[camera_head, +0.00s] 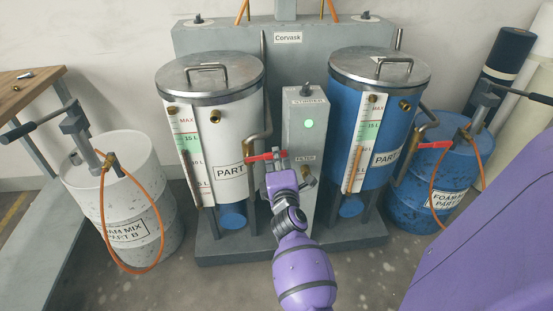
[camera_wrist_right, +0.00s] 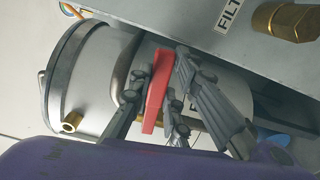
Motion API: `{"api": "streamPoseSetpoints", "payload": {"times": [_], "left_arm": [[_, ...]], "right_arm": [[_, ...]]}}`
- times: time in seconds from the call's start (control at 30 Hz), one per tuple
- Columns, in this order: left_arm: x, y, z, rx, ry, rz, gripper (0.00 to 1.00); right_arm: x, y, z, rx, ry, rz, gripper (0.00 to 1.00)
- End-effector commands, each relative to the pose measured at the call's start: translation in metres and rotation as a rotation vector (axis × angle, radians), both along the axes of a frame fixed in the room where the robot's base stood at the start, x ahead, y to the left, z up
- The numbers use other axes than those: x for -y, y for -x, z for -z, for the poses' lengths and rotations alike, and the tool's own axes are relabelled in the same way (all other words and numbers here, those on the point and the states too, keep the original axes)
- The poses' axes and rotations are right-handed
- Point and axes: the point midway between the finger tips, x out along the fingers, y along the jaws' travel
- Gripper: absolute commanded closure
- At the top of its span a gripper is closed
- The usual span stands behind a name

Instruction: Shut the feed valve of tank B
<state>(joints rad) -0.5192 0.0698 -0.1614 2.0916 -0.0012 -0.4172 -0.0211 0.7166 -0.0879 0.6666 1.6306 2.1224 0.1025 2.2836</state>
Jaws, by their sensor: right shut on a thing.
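The white tank (camera_head: 212,125) has a label whose visible part reads "PART"; its letter is hidden. The red valve lever (camera_head: 260,158) lies roughly level across its outlet pipe (camera_head: 259,132), pointing towards the grey cabinet. My right gripper (camera_head: 278,161) is shut on this lever near its right end. In the right wrist view the red lever (camera_wrist_right: 157,92) sits between the fingers (camera_wrist_right: 165,100), with the white tank behind. The fingers hide part of the lever and valve. My left gripper is not in view.
A blue tank (camera_head: 376,110) with its own red lever (camera_head: 428,125) stands right of the grey cabinet (camera_head: 304,135), whose light is green. A white drum (camera_head: 125,195) reads "FOAM MIX PART B". A blue drum (camera_head: 437,170) stands right. A wooden table (camera_head: 28,88) is at left.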

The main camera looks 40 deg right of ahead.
Motion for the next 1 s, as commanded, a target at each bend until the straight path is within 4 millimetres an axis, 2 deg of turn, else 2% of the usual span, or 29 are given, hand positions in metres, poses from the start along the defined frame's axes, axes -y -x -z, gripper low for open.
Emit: {"api": "streamPoseSetpoints", "payload": {"times": [0.3,0.83,0.87,1.0], "left_arm": [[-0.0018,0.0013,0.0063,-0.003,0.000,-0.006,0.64],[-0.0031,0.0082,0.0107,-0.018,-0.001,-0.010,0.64],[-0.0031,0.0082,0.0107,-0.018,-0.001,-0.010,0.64],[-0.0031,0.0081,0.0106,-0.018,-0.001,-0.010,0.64]], "right_arm": [[0.0005,0.0003,0.0107,0.062,-0.103,0.001,1.00],[0.0000,0.0002,0.0127,0.076,-0.127,0.000,1.00],[-0.0001,0.0002,0.0128,0.076,-0.127,0.000,0.82],[0.0001,0.0003,0.0128,0.074,-0.125,0.000,0.64]]}}
